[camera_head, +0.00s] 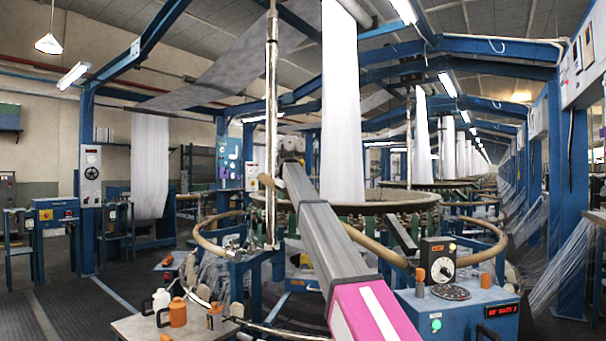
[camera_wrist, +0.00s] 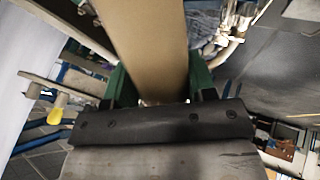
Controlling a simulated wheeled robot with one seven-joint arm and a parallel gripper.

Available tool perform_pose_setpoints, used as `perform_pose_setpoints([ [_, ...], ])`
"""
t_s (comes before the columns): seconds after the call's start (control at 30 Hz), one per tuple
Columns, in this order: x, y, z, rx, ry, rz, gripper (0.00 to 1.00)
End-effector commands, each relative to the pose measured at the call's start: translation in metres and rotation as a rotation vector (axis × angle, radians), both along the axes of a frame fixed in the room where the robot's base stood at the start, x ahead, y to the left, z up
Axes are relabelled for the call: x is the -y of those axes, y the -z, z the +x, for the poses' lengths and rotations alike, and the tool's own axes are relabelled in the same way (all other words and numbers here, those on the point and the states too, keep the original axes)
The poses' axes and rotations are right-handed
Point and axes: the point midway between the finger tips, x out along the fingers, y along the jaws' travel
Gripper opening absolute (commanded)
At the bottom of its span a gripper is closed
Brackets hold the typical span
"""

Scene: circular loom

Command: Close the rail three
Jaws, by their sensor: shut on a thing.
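A tan tubular rail (camera_wrist: 150,45) fills the upper middle of the wrist view. The green fingers of my gripper (camera_wrist: 158,84) lie on either side of it, and my gripper is shut on it. The contact is partly hidden behind the dark bolted bar at the front of my wrist. In the head view my arm reaches up and left to the loom, and my fingers cannot be made out. Tan rail sections curve around the loom at left (camera_head: 204,240), beside my arm (camera_head: 365,248) and at right (camera_head: 488,238). I cannot tell which number each has.
The circular loom ring (camera_head: 400,205) stands behind my arm. A blue control box (camera_head: 460,312) with a dial is at lower right. A small table (camera_head: 140,328) with bottles is at lower left. A metal post (camera_head: 271,120) rises near my arm's far end.

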Motion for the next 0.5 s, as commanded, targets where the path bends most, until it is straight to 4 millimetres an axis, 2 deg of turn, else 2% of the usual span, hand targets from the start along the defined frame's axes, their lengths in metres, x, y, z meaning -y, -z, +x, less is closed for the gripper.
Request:
perform_pose_setpoints([
  [0.03, -0.013, 0.022, -0.005, 0.000, -0.003, -0.032, 0.08],
  [0.2, -0.040, 0.080, -0.008, 0.014, -0.002, -0.138, 0.08],
  [0.5, -0.074, 0.180, -0.012, 0.036, -0.001, -0.310, 0.08],
])
